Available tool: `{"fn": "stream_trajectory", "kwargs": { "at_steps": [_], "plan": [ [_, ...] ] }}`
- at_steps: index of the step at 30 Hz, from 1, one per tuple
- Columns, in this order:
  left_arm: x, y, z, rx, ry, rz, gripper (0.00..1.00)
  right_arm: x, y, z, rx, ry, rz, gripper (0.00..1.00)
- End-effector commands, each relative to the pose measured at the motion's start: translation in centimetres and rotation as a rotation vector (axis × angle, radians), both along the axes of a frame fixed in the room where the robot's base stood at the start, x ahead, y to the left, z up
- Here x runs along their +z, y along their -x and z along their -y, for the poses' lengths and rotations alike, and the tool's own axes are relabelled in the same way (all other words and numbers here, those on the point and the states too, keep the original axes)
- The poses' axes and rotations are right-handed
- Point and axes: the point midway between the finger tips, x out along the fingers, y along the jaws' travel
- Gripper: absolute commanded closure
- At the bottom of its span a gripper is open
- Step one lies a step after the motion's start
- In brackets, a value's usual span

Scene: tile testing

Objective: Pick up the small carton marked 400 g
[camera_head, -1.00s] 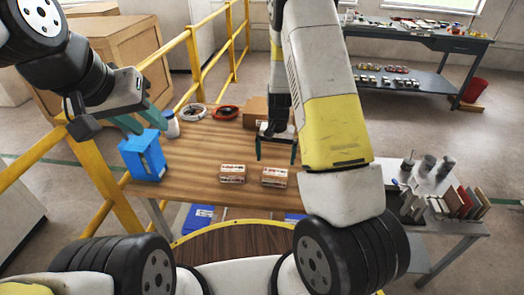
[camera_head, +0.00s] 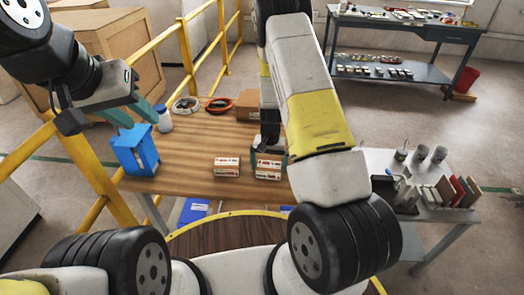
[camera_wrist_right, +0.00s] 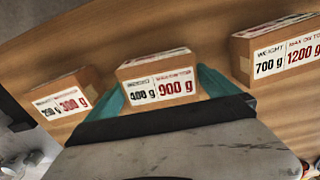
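The small carton marked 400 g (camera_wrist_right: 157,75) is brown with a white label, in the middle of the right wrist view. The label also reads 900 g in red. My right gripper (camera_wrist_right: 165,92) is open, its teal fingers on either side of this carton; contact is unclear. In the head view my right gripper (camera_head: 270,150) is low at the right-hand small carton (camera_head: 268,170), partly hiding it. Another small carton (camera_head: 227,167) stands to its left. My left gripper (camera_head: 142,114) is open and empty above the blue holder (camera_head: 135,151).
A smaller-weight carton (camera_wrist_right: 60,97) and a larger carton marked 700 g (camera_wrist_right: 277,50) flank the middle one. A side table with grey cylinders (camera_head: 420,153) stands right. Yellow railing runs left.

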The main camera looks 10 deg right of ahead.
Motion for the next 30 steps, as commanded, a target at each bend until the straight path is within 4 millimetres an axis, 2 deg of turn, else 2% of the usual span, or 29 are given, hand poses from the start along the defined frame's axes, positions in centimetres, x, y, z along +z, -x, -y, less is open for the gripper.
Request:
{"fn": "stream_trajectory", "kwargs": {
  "at_steps": [1, 2, 10, 20, 25, 30],
  "plan": [
    [0.0, 0.0, 0.0, 0.0, 0.0, 0.0, 0.64, 0.0, 0.0, 0.0, 0.0, 0.0, 0.0, 0.12],
    [0.0, 0.0, 0.0, 0.0, 0.0, 0.0, 0.64, 0.0, 0.0, 0.0, 0.0, 0.0, 0.0, 0.18],
    [0.0, 0.0, 0.0, 0.0, 0.0, 0.0, 0.64, 0.0, 0.0, 0.0, 0.0, 0.0, 0.0, 0.71],
    [0.0, 0.0, 0.0, 0.0, 0.0, 0.0, 0.64, 0.4, -0.1, 0.0, 0.0, 0.0, 0.002, 0.72],
    [0.0, 0.0, 0.0, 0.0, 0.0, 0.0, 0.64, 1.7, -0.1, 0.0, 0.0, 0.0, 0.004, 0.72],
    [0.0, 0.0, 0.0, 0.0, 0.0, 0.0, 0.64, 3.9, 0.2, -0.2, 0.002, 0.0, 0.002, 0.72]
  ]
}}
